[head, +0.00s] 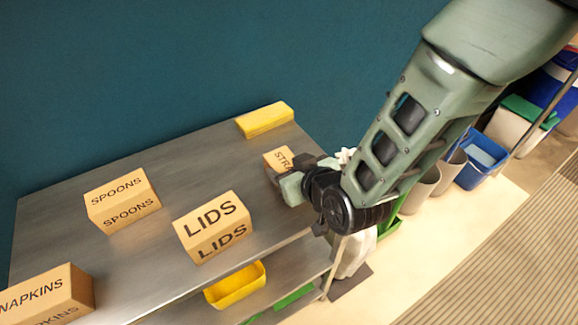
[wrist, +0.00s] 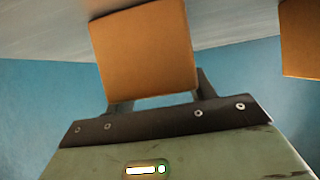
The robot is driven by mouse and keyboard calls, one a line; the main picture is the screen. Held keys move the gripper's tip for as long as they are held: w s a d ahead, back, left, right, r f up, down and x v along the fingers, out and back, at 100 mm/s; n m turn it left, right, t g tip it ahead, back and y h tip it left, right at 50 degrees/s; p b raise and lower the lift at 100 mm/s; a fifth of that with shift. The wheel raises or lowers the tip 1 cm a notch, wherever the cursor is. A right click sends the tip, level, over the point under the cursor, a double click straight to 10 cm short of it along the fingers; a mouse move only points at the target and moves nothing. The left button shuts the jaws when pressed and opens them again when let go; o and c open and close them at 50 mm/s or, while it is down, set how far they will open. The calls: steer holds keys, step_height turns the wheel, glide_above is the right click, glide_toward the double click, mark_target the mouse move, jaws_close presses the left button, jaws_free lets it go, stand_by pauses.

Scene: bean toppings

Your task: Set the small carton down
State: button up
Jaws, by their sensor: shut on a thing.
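The small carton (head: 279,160), tan with black letters reading "STRA", is at the right end of the grey metal shelf top (head: 165,240). My gripper (head: 290,180) is shut on it and partly covers it in the head view. In the wrist view the carton (wrist: 145,52) stands out plain and tan from between the fingers (wrist: 155,103), close to the grey surface. I cannot tell whether its base touches the shelf.
Cartons marked LIDS (head: 213,228), SPOONS (head: 122,200) and NAPKINS (head: 45,297) stand to the left. A yellow block (head: 265,120) lies at the back edge. A yellow bin (head: 236,285) sits below. Bare shelf lies between the cartons.

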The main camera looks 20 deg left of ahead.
steer(key=shift+f, duration=0.2)
steer(key=o, duration=1)
steer(key=shift+r, duration=0.1)
steer(key=shift+o, duration=0.2)
steer(key=shift+r, duration=0.15)
steer(key=b+v, duration=0.1)
steer(key=v, duration=1.1)
steer(key=shift+b, duration=0.3)
steer(key=shift+d, duration=0.1)
